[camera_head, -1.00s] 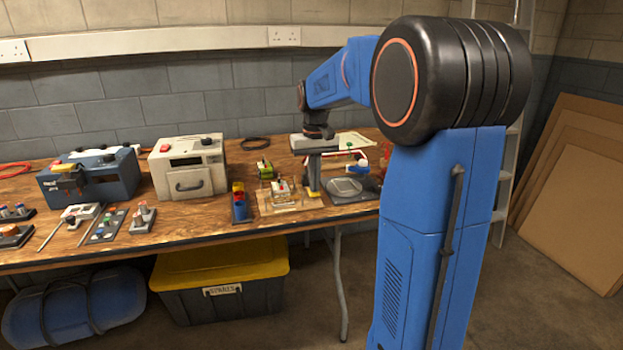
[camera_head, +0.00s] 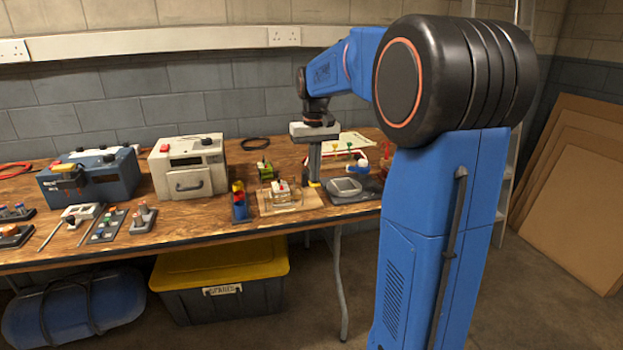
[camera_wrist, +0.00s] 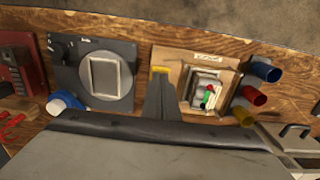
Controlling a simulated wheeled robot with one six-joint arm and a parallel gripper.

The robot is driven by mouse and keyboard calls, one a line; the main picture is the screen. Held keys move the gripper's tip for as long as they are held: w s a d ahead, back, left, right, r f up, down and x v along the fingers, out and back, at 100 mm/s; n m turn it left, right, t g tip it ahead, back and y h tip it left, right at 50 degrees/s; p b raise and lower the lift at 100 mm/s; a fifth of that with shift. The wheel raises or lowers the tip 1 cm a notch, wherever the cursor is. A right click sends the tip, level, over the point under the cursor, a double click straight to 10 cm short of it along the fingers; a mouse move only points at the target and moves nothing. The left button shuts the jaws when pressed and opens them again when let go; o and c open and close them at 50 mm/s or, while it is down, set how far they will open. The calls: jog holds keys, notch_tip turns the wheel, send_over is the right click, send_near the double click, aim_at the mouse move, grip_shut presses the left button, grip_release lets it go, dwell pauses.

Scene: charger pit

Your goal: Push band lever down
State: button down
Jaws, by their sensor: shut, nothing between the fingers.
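My gripper (camera_head: 314,178) points down over the right part of the bench, its dark fingers shut and empty. In the wrist view the fingertips (camera_wrist: 160,80) overlap the left edge of a wooden board (camera_wrist: 227,66), close to a small yellow piece (camera_wrist: 160,70). The board carries a small pale device with red and green parts (camera_wrist: 207,93). It also shows in the head view (camera_head: 282,190). I cannot tell which part is the band lever, or whether the fingers touch anything.
A dark grey unit with a square pale-rimmed plate (camera_head: 347,187) stands just right of the gripper. A holder with red, yellow and blue parts (camera_head: 239,203) stands left of the board. A cream box (camera_head: 188,168) and a blue box (camera_head: 92,178) are further left.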

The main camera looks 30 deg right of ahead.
jog(key=shift+r, duration=1.95)
jog(key=shift+s+a, duration=0.15)
jog(key=s+a+f+n+t, duration=0.1)
jog(key=s+a, duration=0.4)
jog(key=s, duration=0.3)
jog(key=s+a+f+n+t, duration=0.1)
jog(key=s+a+f+t, duration=0.1)
jog(key=s+a, duration=0.55)
jog(key=s+a+f+t, duration=0.1)
jog(key=s+f, duration=0.3)
jog(key=s, duration=0.3)
jog(key=s+a+f+n, duration=0.1)
jog(key=s+a+f, duration=0.1)
jog(key=s+f, duration=0.3)
jog(key=shift+s+f+t, duration=0.25)
jog(key=shift+s+t, duration=0.15)
jog(key=shift+s, duration=0.8)
